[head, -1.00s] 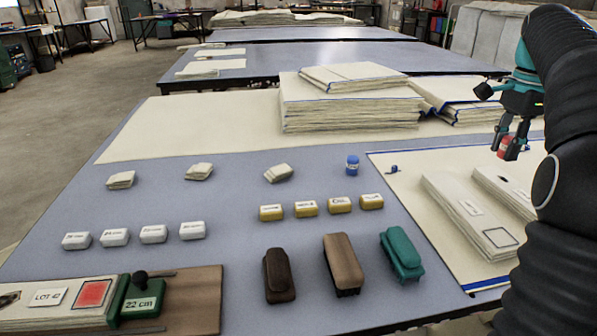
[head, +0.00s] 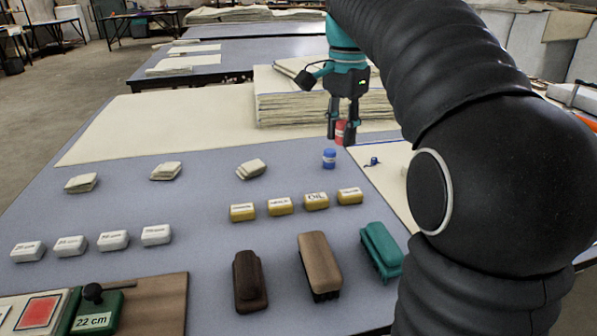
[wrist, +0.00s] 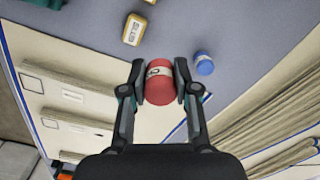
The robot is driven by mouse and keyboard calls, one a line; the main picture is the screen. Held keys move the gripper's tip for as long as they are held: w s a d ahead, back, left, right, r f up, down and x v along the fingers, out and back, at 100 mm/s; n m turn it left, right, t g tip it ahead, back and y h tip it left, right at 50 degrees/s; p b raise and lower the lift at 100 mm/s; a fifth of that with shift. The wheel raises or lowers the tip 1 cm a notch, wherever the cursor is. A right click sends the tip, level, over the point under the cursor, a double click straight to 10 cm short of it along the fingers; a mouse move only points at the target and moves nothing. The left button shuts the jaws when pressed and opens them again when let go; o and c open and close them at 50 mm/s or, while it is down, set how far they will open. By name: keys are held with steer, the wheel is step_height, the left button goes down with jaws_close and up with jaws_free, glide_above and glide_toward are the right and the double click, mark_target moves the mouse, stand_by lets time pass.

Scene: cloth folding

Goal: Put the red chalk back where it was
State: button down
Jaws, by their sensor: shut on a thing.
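My gripper (head: 341,133) is shut on the red chalk (head: 340,131), a short red cylinder with a pale label band. In the wrist view the red chalk (wrist: 159,82) sits between the two fingertips. In the head view it hangs over the table's far part, just beyond and to the right of a blue chalk (head: 329,158). The blue chalk stands upright on the grey-blue table. It also shows in the wrist view (wrist: 204,64), to the right of the red chalk and apart from it.
A small blue item (head: 372,161) lies right of the blue chalk. Labelled yellow blocks (head: 316,201), white blocks (head: 113,240), brushes (head: 319,264) and small cloth stacks (head: 166,171) stand in rows. A tall cloth stack (head: 290,106) is behind my gripper. My arm hides the right side.

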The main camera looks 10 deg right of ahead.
glide_above(298, 171)
step_height(298, 171, down, 7)
steer(key=shift+r, duration=0.1)
steer(key=shift+f+b, duration=0.3)
steer(key=shift+f, duration=1.75)
steer(key=shift+f, duration=0.15)
steer(key=c, duration=0.9)
jaws_free()
steer(key=shift+o, duration=0.2)
step_height(298, 171, up, 12)
steer(key=p, duration=0.2)
steer(key=shift+p, duration=0.3)
